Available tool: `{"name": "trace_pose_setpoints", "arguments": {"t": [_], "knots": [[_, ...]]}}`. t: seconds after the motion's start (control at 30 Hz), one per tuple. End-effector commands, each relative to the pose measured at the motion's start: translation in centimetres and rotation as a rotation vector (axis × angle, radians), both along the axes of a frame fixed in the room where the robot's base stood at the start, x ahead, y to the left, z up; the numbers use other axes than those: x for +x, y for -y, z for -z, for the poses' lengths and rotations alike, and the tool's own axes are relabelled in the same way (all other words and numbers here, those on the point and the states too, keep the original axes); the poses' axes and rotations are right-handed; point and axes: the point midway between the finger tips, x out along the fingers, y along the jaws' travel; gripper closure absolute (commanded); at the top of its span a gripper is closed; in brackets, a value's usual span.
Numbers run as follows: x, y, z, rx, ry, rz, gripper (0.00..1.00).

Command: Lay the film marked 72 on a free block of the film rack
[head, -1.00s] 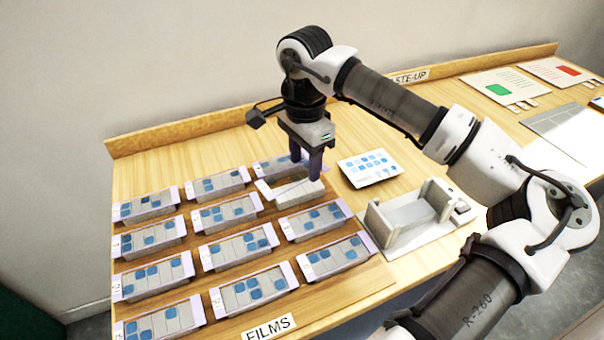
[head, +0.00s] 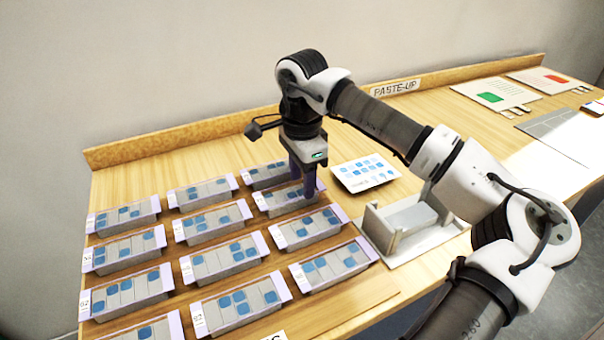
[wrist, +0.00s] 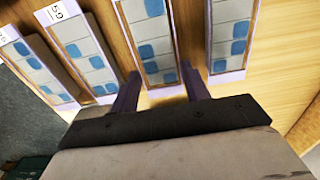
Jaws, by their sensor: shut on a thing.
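My gripper (head: 304,188) is shut on a film (head: 279,203), a clear strip with blue squares and a lilac end. The film appears to lie on a block in the second row from the back of the film rack (head: 335,308), right-hand column. In the wrist view the two fingers stand on either side of the lilac end of the film (wrist: 151,45). I cannot read the number on the held film. Whether it rests fully on the block is hard to tell.
Several other films lie on blocks around it, including a neighbour (head: 212,221) to the left and one in front (head: 306,228). A white card with blue squares (head: 364,173) and a grey-white cradle (head: 408,215) stand to the right. A PASTE-UP sign (head: 397,88) is behind.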

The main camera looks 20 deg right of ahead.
Motion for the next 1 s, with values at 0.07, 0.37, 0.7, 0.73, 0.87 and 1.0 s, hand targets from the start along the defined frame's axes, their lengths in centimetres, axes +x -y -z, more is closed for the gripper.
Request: {"name": "trace_pose_setpoints", "arguments": {"t": [0.07,0.37,0.7,0.73,0.87,1.0], "knots": [[0.0,0.0,0.3,0.000,0.000,0.000,0.75],[0.0,0.0,0.2,0.000,0.000,0.000,0.46],[0.0,0.0,0.3,0.000,0.000,-0.001,0.28],[0.0,0.0,0.2,0.000,0.000,-0.001,0.28],[0.0,0.0,-0.3,-0.001,0.000,0.000,0.28],[0.1,0.0,-2.4,-0.002,0.003,0.000,0.28]]}}
